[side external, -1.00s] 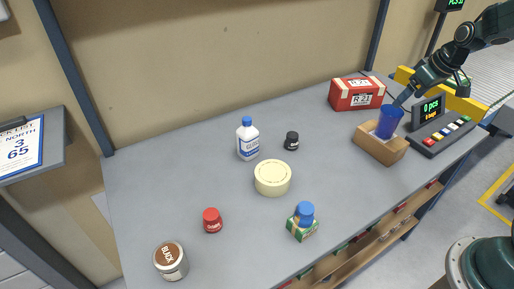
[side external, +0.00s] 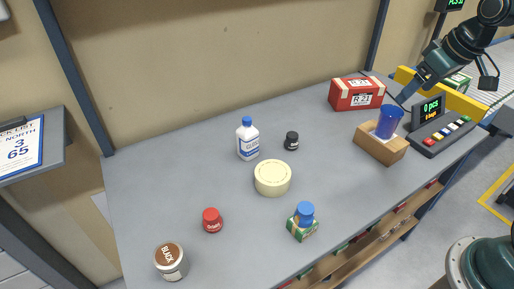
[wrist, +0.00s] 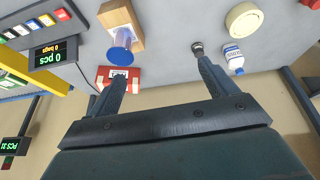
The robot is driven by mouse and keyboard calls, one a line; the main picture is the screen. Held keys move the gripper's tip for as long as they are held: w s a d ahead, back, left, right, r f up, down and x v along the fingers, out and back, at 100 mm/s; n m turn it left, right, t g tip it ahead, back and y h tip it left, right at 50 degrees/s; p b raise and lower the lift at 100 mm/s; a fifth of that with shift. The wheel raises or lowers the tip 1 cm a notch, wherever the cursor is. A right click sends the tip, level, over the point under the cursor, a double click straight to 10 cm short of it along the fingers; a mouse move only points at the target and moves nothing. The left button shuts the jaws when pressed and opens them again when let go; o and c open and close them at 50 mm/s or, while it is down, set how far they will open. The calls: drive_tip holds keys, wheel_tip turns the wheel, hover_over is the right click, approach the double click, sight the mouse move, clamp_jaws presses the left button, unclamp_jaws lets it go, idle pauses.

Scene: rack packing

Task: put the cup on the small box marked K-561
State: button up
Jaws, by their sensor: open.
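The blue cup (side external: 390,121) stands upright on top of a small brown box (side external: 380,149) at the right end of the bench. A pale label shows on the box top beside and under the cup, but its mark is not readable. In the wrist view the cup (wrist: 122,39) and the brown box (wrist: 119,14) lie beyond the fingers. My gripper (wrist: 157,63) is open, with nothing between its fingers. In the side view my gripper (side external: 402,97) is behind and above the cup, apart from it as far as I can tell.
A red R 21 box (side external: 356,93) stands behind the brown box. A counter panel (side external: 440,135) and yellow rail (side external: 450,97) are close on the right. A white bottle (side external: 248,140), dark jar (side external: 291,140) and cream tub (side external: 272,180) stand farther left. The bench between is clear.

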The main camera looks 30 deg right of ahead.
drive_tip(key=s+a+r, duration=0.1)
drive_tip(key=s+a, duration=0.3)
drive_tip(key=s, duration=0.3)
drive_tip(key=s+a+r, duration=0.1)
drive_tip(key=s+a, duration=0.4)
drive_tip(key=s, duration=0.3)
drive_tip(key=shift+r+t, duration=0.4)
